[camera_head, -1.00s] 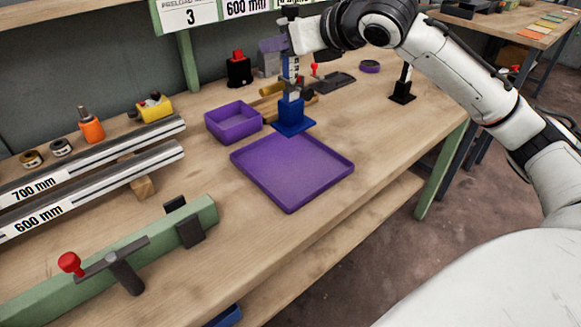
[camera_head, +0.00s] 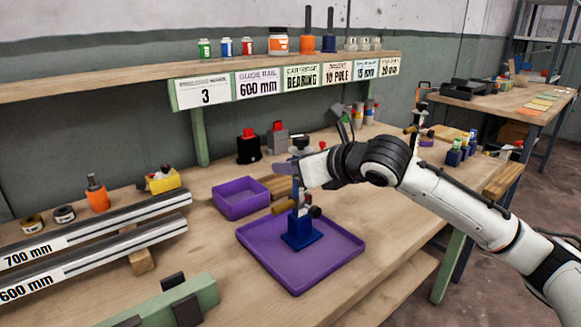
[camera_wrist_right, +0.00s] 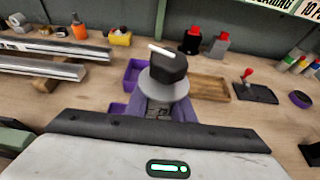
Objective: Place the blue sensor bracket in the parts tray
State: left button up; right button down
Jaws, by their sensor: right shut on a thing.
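The blue sensor bracket (camera_head: 301,232) has a square blue base and an upright post; it stands upright over the far-middle part of the flat purple parts tray (camera_head: 345,255). I cannot tell whether its base touches the tray floor. My right gripper (camera_head: 293,168) is shut on the upper part of the bracket. In the right wrist view, the fingers of my right gripper (camera_wrist_right: 160,108) close under a grey disc with a black top (camera_wrist_right: 168,72), and the blue base is hidden. My left gripper is not in view.
A small purple bin (camera_head: 241,198) stands behind the tray at left. Long labelled rails (camera_head: 95,240) lie at left, with a green beam (camera_head: 150,305) in front. A black block with a red top (camera_head: 248,148) stands at the back. Bare bench lies left of the tray.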

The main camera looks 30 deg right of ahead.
jog(key=c, duration=1.9)
grip_release()
jog(key=shift+f, duration=0.15)
jog(key=o, duration=0.4)
jog(key=shift+c, duration=0.2)
